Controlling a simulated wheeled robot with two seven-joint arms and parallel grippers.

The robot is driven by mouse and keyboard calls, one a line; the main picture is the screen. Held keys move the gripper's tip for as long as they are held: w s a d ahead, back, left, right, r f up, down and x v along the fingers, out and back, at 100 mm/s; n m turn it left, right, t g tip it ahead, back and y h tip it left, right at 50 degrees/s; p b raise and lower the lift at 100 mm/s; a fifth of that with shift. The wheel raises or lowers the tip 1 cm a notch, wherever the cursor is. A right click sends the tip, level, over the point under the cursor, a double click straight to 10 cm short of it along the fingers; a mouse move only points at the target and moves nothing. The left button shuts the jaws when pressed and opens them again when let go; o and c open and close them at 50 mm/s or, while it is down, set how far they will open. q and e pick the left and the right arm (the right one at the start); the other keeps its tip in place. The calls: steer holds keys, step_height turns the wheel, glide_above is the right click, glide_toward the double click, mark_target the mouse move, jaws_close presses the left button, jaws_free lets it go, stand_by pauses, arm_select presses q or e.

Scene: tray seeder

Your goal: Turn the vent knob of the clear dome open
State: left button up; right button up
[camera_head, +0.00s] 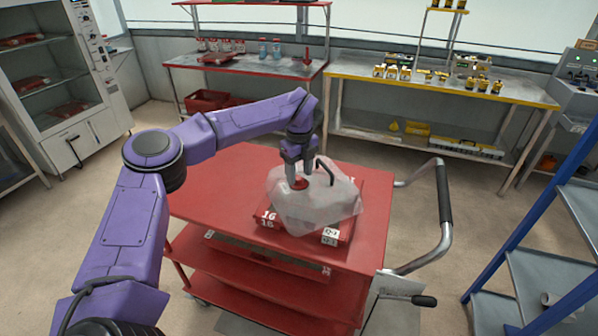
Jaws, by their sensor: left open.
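The clear dome (322,204) sits over a red tray (275,229) marked 16 on the red cart. A red vent knob (299,184) is on top of the dome at its left. A dark curved handle (326,168) rises from the dome to the right of the knob. My left gripper (298,180) points down at the red knob, its open fingers around or just above it. I cannot tell whether the fingers touch the knob. The knob's setting is too small to read. My right gripper is not in view.
The red cart (222,190) has clear room on its top left and a push handle (444,205) at its right. A red-edged bench (240,68) and a yellow-edged bench (440,85) stand behind. A blue-framed shelf (560,215) is at the right.

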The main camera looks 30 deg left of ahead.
arm_select(q)
steer(key=shift+f, duration=0.45)
steer(key=shift+s+f, duration=0.15)
steer(key=shift+f, duration=0.05)
jaws_close()
